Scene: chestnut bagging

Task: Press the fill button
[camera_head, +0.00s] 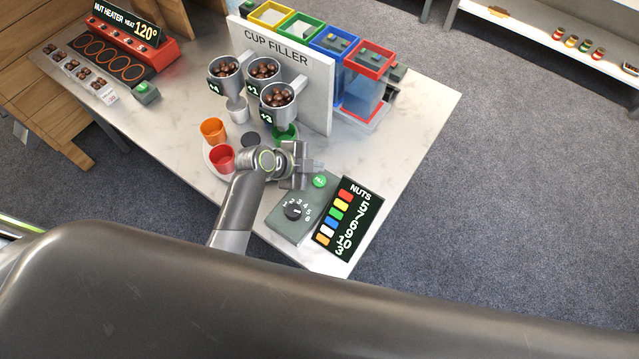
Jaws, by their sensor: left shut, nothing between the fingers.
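The green fill button (319,181) sits on the upper right corner of a grey control box (283,224) with a numbered dial (293,212). My left gripper (318,165) is shut and empty, with its tip just beyond the button in the picture. I cannot tell its height above the box or whether it touches anything. A dark NUTS panel (348,218) with coloured bars and numbers lies right of the box. My right gripper is out of view.
The CUP FILLER board (317,92) stands behind my left gripper, with nut-filled hoppers (277,97) on its front. Orange (213,130), red (222,158) and other cups stand left of my wrist. The marble counter (405,130) is clear on the right.

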